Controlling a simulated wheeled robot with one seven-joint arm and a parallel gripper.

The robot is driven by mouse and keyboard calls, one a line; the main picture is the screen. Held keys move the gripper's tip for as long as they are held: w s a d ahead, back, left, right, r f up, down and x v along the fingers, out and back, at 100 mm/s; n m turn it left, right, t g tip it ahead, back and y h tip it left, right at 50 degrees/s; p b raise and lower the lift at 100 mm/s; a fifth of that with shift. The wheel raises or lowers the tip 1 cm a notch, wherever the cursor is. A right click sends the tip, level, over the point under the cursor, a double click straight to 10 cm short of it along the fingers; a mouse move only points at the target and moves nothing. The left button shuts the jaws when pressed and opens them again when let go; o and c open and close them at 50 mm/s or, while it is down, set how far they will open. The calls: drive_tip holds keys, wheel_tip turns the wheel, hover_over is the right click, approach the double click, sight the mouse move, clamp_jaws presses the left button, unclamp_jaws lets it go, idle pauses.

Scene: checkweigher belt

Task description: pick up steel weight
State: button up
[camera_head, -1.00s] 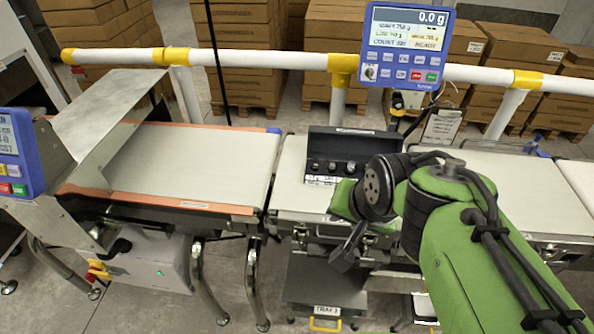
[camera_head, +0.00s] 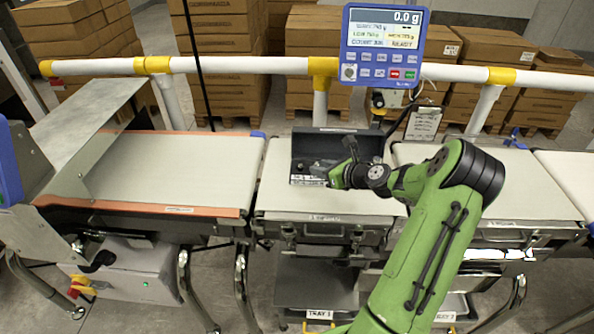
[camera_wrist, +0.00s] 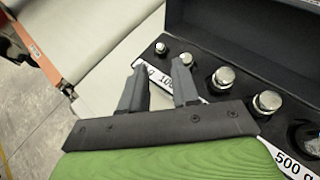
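Several steel weights with round knobs stand in the slots of an open black case (camera_head: 335,141). In the wrist view they run in a row of rising size from a small weight (camera_wrist: 160,47) through a larger weight (camera_wrist: 224,77) to a weight (camera_wrist: 268,102) near a "500 g" label. My gripper (camera_wrist: 162,75) is open and empty, its two fingers apart in front of the case's label edge, near the smaller weights. In the head view my wrist and arm cover the right part of the case, and the fingertips are hard to make out.
The case rests on the middle weighing platform (camera_head: 290,203). A blue display (camera_head: 383,45) reading 0.0 g stands behind it. A white rail (camera_head: 240,65) runs along the back. The belt on the left (camera_head: 180,165) is clear.

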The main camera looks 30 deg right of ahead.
sight(302, 165)
drive_tip(key=b+x, duration=0.1)
drive_tip(key=x, duration=0.7)
drive_tip(key=shift+w+f+b, duration=0.2)
drive_tip(key=shift+w+b, duration=0.15)
drive_tip(key=shift+s, duration=0.1)
clamp_jaws()
